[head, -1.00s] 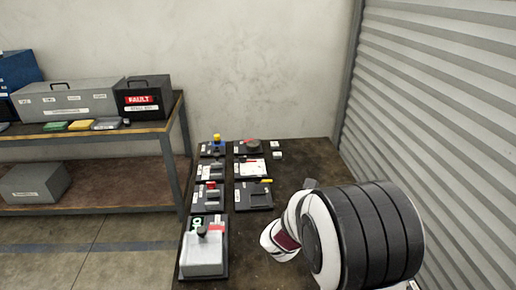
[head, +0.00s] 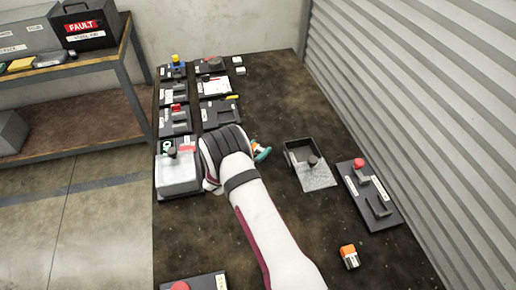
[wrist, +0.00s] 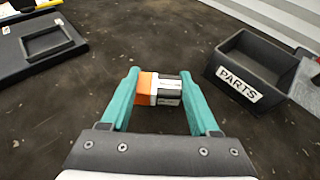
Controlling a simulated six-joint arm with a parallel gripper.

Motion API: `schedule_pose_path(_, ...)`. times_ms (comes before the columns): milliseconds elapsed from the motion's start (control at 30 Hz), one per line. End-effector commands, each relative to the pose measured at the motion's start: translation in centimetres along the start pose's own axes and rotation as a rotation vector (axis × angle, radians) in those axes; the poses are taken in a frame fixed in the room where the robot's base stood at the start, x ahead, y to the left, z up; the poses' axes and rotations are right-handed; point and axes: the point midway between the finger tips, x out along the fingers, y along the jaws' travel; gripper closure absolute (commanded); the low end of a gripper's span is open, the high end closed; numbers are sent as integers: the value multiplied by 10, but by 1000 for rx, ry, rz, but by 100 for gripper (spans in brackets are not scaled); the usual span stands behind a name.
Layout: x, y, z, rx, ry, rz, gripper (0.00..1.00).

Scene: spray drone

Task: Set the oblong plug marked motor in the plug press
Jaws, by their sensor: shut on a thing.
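My gripper (wrist: 163,98) is shut on a block-like plug (wrist: 159,88) with an orange end, a white middle and a dark grey end. Its label is too small to read. The plug lies crosswise between the teal fingers, above the dark table. In the head view my gripper (head: 262,154) shows just past my wrist, with a bit of orange at it. A second orange and white plug (head: 349,259) stands on the table at the lower right. I cannot tell for sure which station is the plug press; a dark plate with a red knob and black brackets (head: 370,197) lies at the right.
An open black parts bin (wrist: 245,75) is right of my gripper; it also shows in the head view (head: 300,152). A grey box station (head: 178,178) and several small dark stations stand along the left. Bare table (head: 325,225) lies between my arm and the right-hand plate.

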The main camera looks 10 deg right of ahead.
Motion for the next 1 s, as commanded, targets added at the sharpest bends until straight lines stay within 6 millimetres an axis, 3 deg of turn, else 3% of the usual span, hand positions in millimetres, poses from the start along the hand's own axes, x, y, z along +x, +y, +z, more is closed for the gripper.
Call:
schedule_pose_path(333,2,0,-4,1,0,0,93)
schedule_pose_path(367,2,0,-5,1,0,0,36)
schedule_pose_path(533,2,0,-4,1,0,0,8)
schedule_pose_path(833,1,0,0,2,-1,1,8)
schedule_pose_path(1000,-38,2,-1,-1,1,5,8)
